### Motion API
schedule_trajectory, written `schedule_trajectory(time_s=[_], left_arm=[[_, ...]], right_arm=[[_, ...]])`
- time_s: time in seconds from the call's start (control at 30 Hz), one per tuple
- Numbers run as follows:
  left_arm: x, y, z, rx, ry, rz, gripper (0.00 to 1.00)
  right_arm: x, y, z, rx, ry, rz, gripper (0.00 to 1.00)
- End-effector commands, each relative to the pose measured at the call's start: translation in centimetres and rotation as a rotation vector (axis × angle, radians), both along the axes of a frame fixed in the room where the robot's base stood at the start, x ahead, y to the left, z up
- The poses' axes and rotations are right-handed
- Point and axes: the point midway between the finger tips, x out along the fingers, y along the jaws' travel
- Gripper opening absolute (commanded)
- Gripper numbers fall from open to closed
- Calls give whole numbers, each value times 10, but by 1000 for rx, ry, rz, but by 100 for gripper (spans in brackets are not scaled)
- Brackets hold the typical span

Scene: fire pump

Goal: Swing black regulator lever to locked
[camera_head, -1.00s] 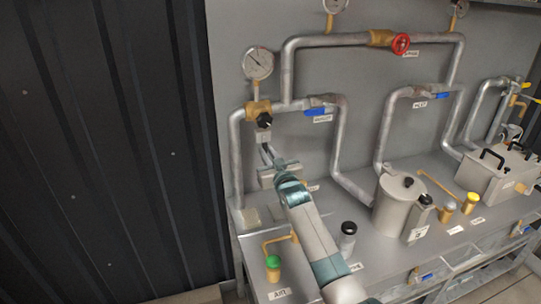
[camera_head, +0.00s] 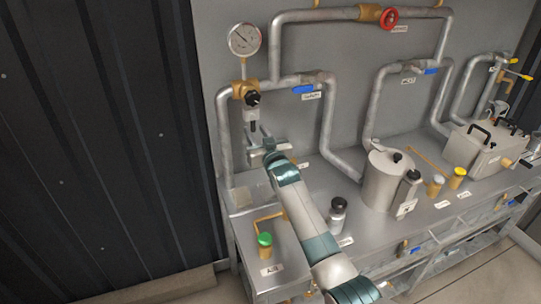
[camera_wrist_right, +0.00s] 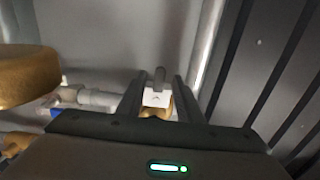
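The black regulator lever (camera_head: 252,98) sits on a brass fitting (camera_head: 240,88) on the left vertical pipe, below a round gauge. A short dark piece hangs straight down below its black hub. My right gripper (camera_head: 259,130) is just under the lever, its fingers pointing up towards it. In the right wrist view, the two fingers of my right gripper (camera_wrist_right: 158,92) stand apart. A pale block with a dark mark (camera_wrist_right: 157,98) and a dark stub above it show between them. Contact cannot be told. My left gripper is not in view.
The gauge (camera_head: 244,39) is above the fitting. A blue-handled valve (camera_head: 303,89) and a red handwheel (camera_head: 390,17) are to the right. A green-capped brass pipe (camera_head: 265,240), a black-capped bottle (camera_head: 337,215) and a grey canister (camera_head: 382,180) stand on the bench around my arm.

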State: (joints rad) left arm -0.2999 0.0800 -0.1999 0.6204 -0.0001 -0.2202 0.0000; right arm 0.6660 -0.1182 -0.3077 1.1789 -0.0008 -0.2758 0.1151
Motion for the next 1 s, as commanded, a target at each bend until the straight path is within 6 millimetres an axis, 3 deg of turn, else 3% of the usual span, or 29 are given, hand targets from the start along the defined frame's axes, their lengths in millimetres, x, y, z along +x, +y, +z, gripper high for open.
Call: schedule_trajectory(time_s=[0.37,1.0], left_arm=[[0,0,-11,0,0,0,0],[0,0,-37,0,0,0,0]], right_arm=[[-38,-13,-3,0,0,0,33],[-130,-42,-3,1,0,0,33]])
